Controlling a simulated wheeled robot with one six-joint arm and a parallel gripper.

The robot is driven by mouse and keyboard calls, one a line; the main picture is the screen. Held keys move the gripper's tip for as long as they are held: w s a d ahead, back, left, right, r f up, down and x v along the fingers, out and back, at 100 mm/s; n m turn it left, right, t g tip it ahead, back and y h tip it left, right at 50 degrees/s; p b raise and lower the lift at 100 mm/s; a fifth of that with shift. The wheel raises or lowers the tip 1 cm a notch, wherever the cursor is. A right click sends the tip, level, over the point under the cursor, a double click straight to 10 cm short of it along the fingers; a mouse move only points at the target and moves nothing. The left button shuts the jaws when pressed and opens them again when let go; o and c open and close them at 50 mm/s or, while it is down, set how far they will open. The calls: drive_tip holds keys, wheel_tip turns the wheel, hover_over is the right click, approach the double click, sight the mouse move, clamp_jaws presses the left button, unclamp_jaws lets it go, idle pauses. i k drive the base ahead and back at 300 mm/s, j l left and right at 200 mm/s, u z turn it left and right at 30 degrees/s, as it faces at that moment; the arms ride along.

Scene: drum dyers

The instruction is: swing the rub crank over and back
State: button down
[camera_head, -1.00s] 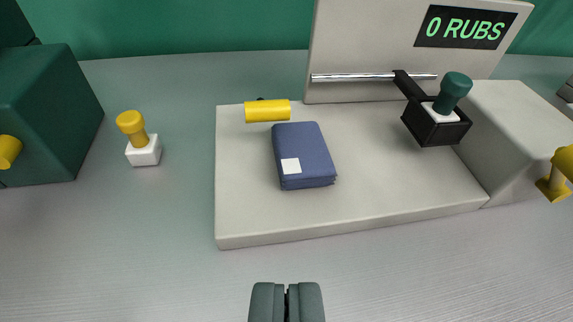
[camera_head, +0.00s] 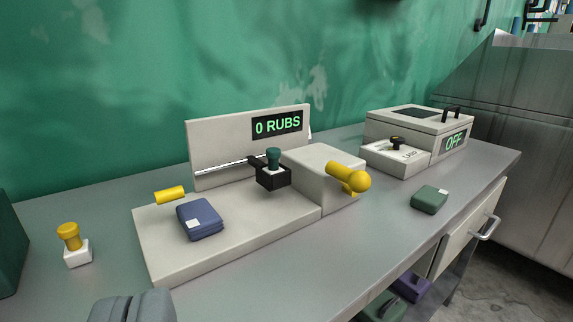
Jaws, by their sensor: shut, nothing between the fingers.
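The rub tester (camera_head: 165,250) is a pale grey machine on the bench, and its display (camera_head: 277,124) reads "0 RUBS". A yellow handle with a round knob, seemingly the rub crank (camera_head: 349,178), sticks out of the box at the machine's right end. A dark arm on a rail carries a black holder (camera_head: 273,178) with a green-topped white peg (camera_head: 274,160) in it. A folded blue cloth (camera_head: 200,218) lies on the bed, left of the holder. My gripper (camera_head: 132,308) is shut and empty at the bottom left, apart from the machine.
A yellow-topped white peg (camera_head: 73,245) stands at left by a dark green block (camera_head: 10,240). A yellow cylinder (camera_head: 171,195) is at the bed's back left. A second device (camera_head: 418,138) reads "OFF"; a green folded cloth (camera_head: 429,199) lies before it. The bench front is clear.

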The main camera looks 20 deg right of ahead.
sight(353, 183)
drive_tip(key=i+l, duration=0.1)
drive_tip(key=l, duration=0.4)
drive_tip(key=i+l, duration=0.1)
drive_tip(key=l, duration=0.4)
drive_tip(key=i+l+u, duration=0.1)
drive_tip(key=l, duration=0.4)
drive_tip(key=i+l, duration=0.1)
drive_tip(key=l, duration=0.4)
drive_tip(key=l+u, duration=0.5)
drive_tip(key=k+l, duration=0.1)
drive_tip(key=l, duration=0.3)
drive_tip(key=k+u, duration=0.05)
